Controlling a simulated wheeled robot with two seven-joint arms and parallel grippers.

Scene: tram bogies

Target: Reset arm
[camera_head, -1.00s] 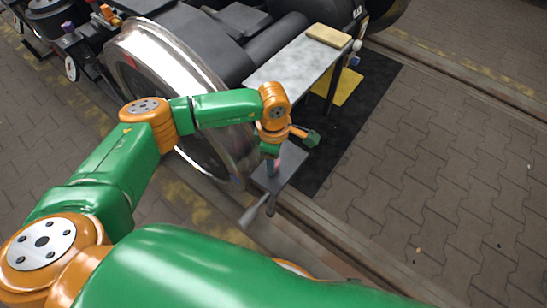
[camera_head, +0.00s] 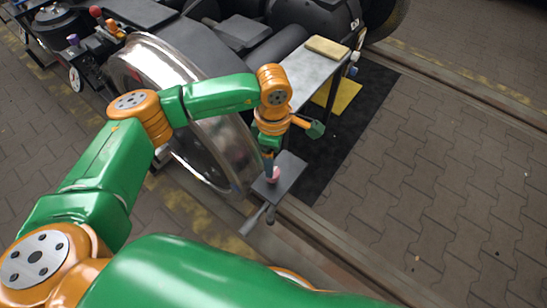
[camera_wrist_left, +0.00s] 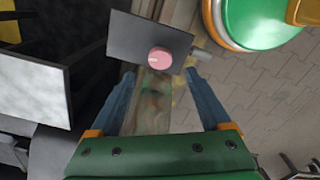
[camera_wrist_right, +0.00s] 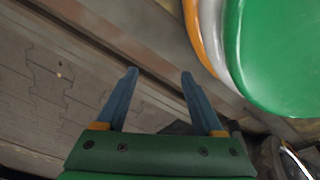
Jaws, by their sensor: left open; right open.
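My left gripper (camera_head: 268,158) is open above a small dark plate (camera_head: 289,172) beside the large shiny wheel (camera_head: 228,150). A pink round piece (camera_head: 272,175) stands on this plate. In the left wrist view my left gripper (camera_wrist_left: 160,74) has its blue fingers apart with nothing between them. The pink piece (camera_wrist_left: 160,58) shows just beyond the fingertips on the dark plate (camera_wrist_left: 128,38). My right gripper (camera_wrist_right: 158,74) is open and empty over the ground in the right wrist view. It does not show in the head view.
A grey-topped table (camera_head: 310,72) with a yellowish block (camera_head: 327,47) stands behind my left gripper on a black mat (camera_head: 365,100). A grey handle (camera_head: 254,219) juts from the plate. Rails run past, and paving (camera_head: 450,190) at right is clear.

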